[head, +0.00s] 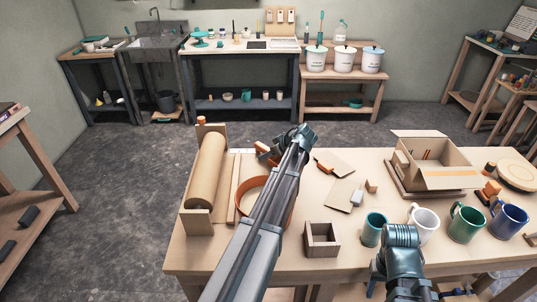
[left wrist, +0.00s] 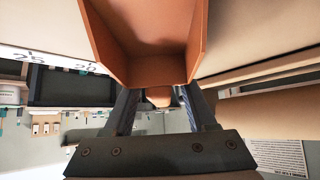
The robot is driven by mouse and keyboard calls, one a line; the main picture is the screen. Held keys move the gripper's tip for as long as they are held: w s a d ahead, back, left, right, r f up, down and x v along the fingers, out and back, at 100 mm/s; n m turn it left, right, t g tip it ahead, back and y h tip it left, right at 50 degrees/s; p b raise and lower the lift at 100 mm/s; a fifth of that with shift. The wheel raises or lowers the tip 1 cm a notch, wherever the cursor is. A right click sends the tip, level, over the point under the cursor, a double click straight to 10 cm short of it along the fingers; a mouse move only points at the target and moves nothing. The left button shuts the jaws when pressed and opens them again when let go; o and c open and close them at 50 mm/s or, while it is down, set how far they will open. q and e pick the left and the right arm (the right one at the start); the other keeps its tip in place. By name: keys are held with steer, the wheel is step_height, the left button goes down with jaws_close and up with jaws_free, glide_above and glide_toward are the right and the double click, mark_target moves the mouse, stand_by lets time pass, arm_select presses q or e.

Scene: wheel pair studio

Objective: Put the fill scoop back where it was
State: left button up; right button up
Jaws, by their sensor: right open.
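The fill scoop (left wrist: 155,35) is orange-brown and fills the upper middle of the left wrist view, its hollow facing the camera. Its short handle (left wrist: 158,97) lies between the two fingers of my left gripper (left wrist: 160,103), which look shut on it. In the head view my left gripper (head: 272,153) is over the back left of the table, with a bit of orange beside it; the arm hides much of this area. My right gripper (head: 400,237) is open near the front edge by the mugs, its fingers mostly hidden.
A paper roll (head: 205,170) stands at the left. A round orange-rimmed container (head: 246,190) is partly behind my left arm. A square wooden box (head: 321,238), several mugs (head: 467,222) and an open carton (head: 437,165) are to the right. Small pieces lie around the middle.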

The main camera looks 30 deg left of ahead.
arm_select(q)
steer(key=shift+w+r, duration=0.1)
steer(key=shift+d+r+p, duration=0.15)
steer(key=shift+r+p, duration=0.1)
steer(key=shift+p, duration=0.1)
steer(key=p+v, duration=0.8)
steer(key=v, duration=0.3)
steer(key=shift+d, duration=0.2)
steer(key=shift+r, duration=0.15)
